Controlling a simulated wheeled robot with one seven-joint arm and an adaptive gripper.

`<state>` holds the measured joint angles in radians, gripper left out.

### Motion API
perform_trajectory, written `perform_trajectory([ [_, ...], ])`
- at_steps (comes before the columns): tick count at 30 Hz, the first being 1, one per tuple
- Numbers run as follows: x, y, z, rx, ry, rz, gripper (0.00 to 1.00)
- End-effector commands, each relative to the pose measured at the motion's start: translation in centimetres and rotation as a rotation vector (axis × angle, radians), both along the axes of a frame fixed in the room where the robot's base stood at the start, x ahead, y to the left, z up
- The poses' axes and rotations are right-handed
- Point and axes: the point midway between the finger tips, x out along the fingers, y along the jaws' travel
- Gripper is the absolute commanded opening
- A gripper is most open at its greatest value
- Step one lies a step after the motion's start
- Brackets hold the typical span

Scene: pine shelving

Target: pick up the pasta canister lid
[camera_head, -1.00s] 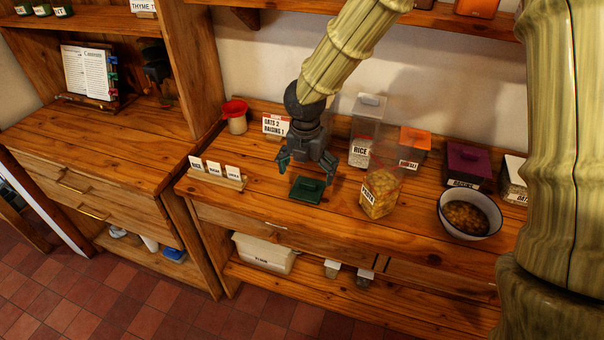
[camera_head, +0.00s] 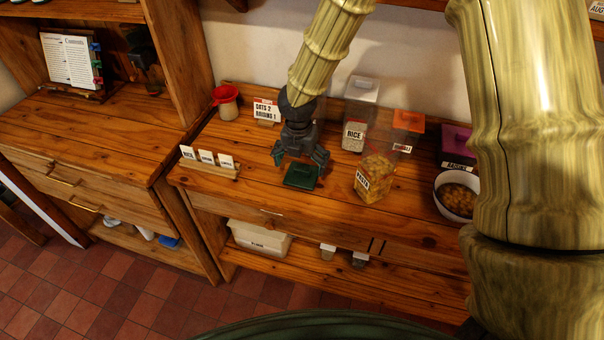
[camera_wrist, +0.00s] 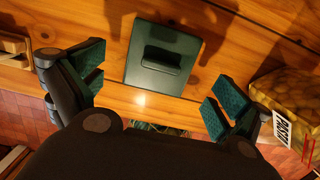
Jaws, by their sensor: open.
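The pasta canister lid (camera_head: 301,177) is a dark green square lid with a raised bar handle, lying flat on the wooden counter near its front edge. In the wrist view the lid (camera_wrist: 163,62) lies beyond and between my fingers, handle up. My gripper (camera_head: 300,163) is open and empty, pointing down just above and behind the lid in the head view. Its teal finger pads (camera_wrist: 155,95) are spread wider than the lid and do not touch it. The pasta canister (camera_head: 375,178), clear and without a lid, stands to the right of the lid.
A rice canister (camera_head: 355,132) and an orange-lidded canister (camera_head: 408,121) stand behind the pasta canister. A bowl (camera_head: 456,193) is at the right. A card holder (camera_head: 209,168) is left of the lid, and a red-topped jar (camera_head: 227,103) stands at the back left.

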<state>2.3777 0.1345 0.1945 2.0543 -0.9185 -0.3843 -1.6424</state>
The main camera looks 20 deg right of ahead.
Motion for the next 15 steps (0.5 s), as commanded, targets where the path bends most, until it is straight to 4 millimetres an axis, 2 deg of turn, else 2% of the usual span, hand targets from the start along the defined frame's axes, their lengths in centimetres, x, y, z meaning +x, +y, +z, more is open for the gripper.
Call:
perform_trajectory([
  [9, 0.4, -0.4, -3.2, 0.0, 0.002, 0.002, 1.0],
  [15, 0.5, -0.5, -3.8, 0.0, 0.0, 0.001, 1.0],
])
